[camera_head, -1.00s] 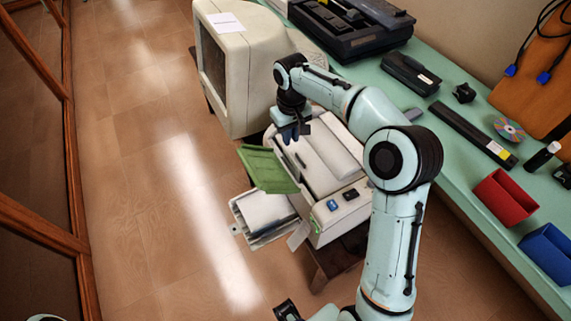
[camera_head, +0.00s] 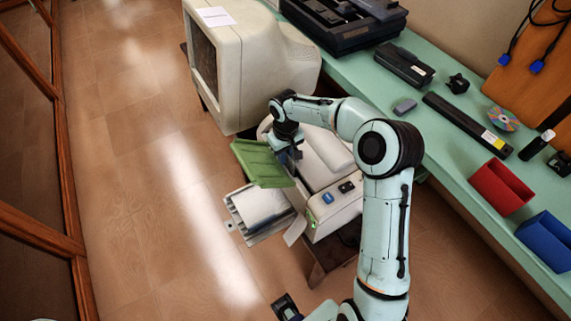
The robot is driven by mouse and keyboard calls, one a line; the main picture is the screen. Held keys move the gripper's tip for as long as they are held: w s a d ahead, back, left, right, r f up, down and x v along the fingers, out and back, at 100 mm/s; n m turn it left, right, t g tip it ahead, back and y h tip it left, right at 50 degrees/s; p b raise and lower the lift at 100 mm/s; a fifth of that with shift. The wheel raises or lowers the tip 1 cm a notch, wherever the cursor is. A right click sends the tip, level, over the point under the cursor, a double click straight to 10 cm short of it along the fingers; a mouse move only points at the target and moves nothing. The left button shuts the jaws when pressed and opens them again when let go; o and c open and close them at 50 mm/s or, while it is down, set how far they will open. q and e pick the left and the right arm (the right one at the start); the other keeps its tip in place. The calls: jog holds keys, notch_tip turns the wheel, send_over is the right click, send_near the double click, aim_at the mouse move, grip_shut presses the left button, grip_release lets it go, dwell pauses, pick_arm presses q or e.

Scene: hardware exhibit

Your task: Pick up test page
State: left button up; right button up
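A beige printer (camera_head: 349,208) stands on a low dark stand, with an open green flap (camera_head: 262,164) on its left side. A white sheet (camera_head: 260,206) lies in the tray sticking out below the flap. Another small white sheet (camera_head: 216,16) lies on top of the monitor. I cannot tell which sheet is the test page. My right gripper (camera_head: 291,155) points down over the printer's left part, close beside the green flap. Its fingers are small and dark, and I cannot tell their opening or whether they touch anything. My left gripper does not show clearly.
A big old monitor (camera_head: 240,65) stands behind the printer. The green table (camera_head: 448,165) at right bears a black device (camera_head: 405,65), a long dark bar (camera_head: 468,123), a disc (camera_head: 503,119), a red bin (camera_head: 501,187) and a blue bin (camera_head: 547,246). The floor at left is clear.

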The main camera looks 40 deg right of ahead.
grip_shut()
jog(key=shift+r, duration=0.15)
